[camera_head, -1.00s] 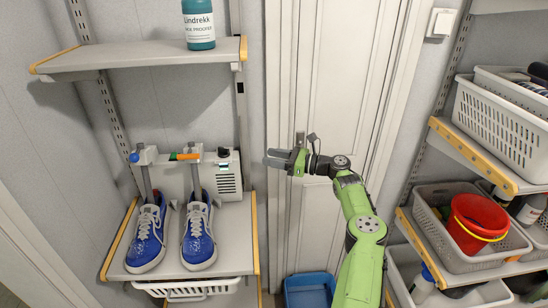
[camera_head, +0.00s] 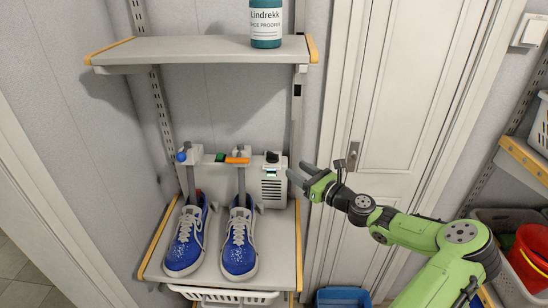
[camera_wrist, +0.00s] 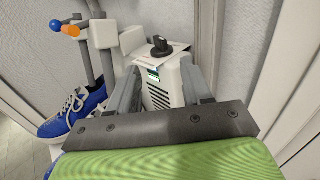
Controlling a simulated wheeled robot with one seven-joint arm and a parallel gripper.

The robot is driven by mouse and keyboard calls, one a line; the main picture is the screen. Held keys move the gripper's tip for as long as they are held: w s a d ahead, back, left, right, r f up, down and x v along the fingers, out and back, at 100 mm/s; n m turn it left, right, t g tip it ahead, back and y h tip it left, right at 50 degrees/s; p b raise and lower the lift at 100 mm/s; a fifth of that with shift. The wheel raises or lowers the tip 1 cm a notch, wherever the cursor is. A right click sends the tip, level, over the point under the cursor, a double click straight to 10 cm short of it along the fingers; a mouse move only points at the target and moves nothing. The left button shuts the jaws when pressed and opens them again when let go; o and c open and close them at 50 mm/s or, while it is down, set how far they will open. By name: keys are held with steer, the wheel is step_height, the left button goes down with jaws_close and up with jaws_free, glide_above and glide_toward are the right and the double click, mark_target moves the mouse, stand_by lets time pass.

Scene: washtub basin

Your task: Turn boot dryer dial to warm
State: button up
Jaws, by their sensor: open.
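The boot dryer (camera_head: 272,192) is a white unit with a vented front, on the lower shelf against the wall. Its black dial (camera_head: 272,157) sits on top at the right end; the dial also shows in the wrist view (camera_wrist: 161,46), with a small green-lit display below it. Blue sneakers (camera_head: 239,243) stand on the dryer's upright tubes. My gripper (camera_head: 298,176) is open and empty, just right of the dryer and slightly lower than the dial. In the wrist view its fingers (camera_wrist: 165,92) point toward the dryer's right end. The dial's markings are too small to read.
An orange lever (camera_head: 237,160), a green switch and a blue knob (camera_head: 181,157) are on the dryer's left part. An upper shelf (camera_head: 200,50) holds a teal bottle (camera_head: 266,25). A shelf post stands behind my gripper.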

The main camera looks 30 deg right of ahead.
mark_target(275, 157)
steer(key=w, duration=0.3)
steer(key=w+a, duration=0.1)
steer(key=w, duration=0.6)
steer(key=shift+w+a, duration=0.25)
steer(key=shift+a, duration=0.05)
